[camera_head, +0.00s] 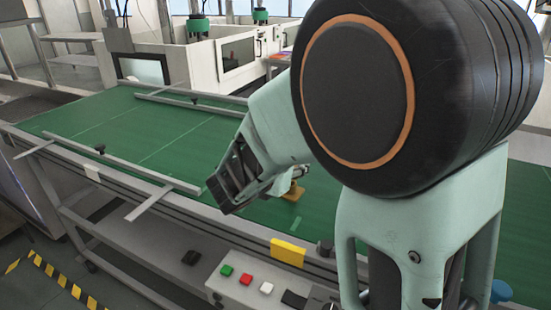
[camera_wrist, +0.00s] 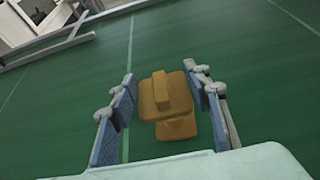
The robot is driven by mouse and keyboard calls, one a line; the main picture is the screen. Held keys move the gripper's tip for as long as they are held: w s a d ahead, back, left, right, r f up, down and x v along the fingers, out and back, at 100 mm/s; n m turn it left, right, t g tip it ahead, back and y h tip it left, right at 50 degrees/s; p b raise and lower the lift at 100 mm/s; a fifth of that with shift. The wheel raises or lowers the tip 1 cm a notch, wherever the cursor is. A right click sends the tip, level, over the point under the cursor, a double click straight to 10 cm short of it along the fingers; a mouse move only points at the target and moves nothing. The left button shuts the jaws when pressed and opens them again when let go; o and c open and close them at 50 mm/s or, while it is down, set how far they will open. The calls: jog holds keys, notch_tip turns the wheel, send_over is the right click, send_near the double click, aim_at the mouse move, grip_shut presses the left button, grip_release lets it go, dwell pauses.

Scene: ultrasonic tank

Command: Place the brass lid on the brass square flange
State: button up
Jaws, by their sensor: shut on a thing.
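The brass lid (camera_wrist: 160,96) is a square brass-coloured block with a raised bar on top. It sits between the blue pads of my gripper (camera_wrist: 160,78) in the wrist view, and the gripper is shut on it. Another brass-coloured piece, which looks like the square flange (camera_wrist: 178,128), shows below the lid and is partly hidden by it. In the head view my gripper (camera_head: 285,182) is low over the green belt, largely hidden by my arm. A brass-coloured piece, apparently the flange (camera_head: 292,194), shows just under it. I cannot tell whether lid and flange touch.
The green conveyor belt (camera_head: 150,130) is mostly clear around the gripper. Grey guide rails (camera_head: 130,166) run along its edges. A control box with green, red and white buttons (camera_head: 245,280) is at the front. White machines (camera_head: 185,55) stand behind the belt.

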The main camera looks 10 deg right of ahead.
jog(key=shift+w+d+f+b, duration=0.1)
jog(key=shift+f+b, duration=0.05)
jog(key=shift+f, duration=0.7)
jog(key=shift+w+d+f+b, duration=0.1)
jog(key=shift+f+b, duration=0.05)
jog(key=shift+f, duration=0.7)
jog(key=shift+f, duration=0.1)
jog(key=o, duration=1.5)
jog(key=shift+s, duration=0.1)
jog(key=p+v, duration=0.1)
jog(key=v, duration=1.1)
